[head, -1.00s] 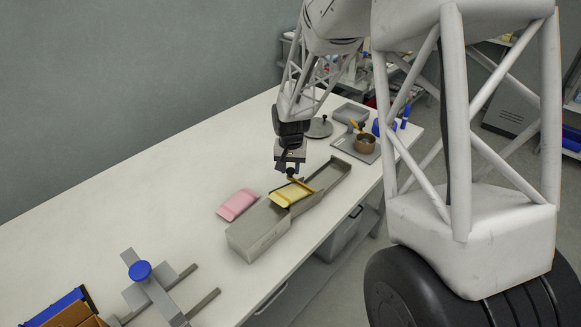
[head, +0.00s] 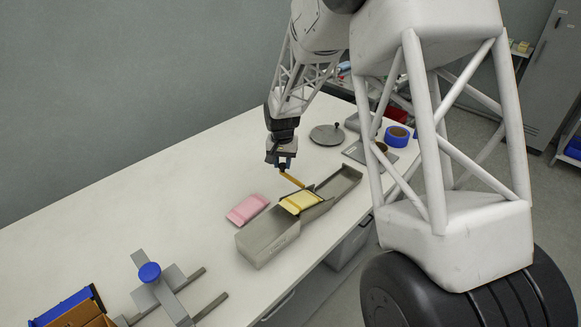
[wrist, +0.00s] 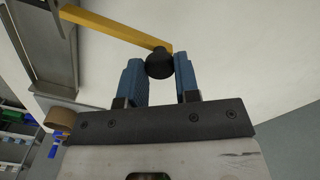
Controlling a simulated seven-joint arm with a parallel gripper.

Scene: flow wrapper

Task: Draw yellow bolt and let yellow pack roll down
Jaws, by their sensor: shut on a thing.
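The yellow bolt (head: 292,180) is a flat bar with a black knob (wrist: 159,64). My gripper (head: 284,166) is shut on the knob, which sits between the blue fingertips in the wrist view. The bar (wrist: 118,31) slants from the knob to the side of the grey metal chute (head: 268,240). I cannot tell whether its far end is still inside the chute wall. The yellow pack (head: 300,202) lies in the middle of the chute, beside the bolt's far end. The open trough (head: 342,181) of the chute to its right is empty.
A pink pack (head: 247,209) lies on the white table (head: 150,200) left of the chute. A grey fixture with a blue knob (head: 149,272) stands front left. A round lid (head: 327,135) and blue tape roll (head: 397,136) are at the back right. The table's left middle is clear.

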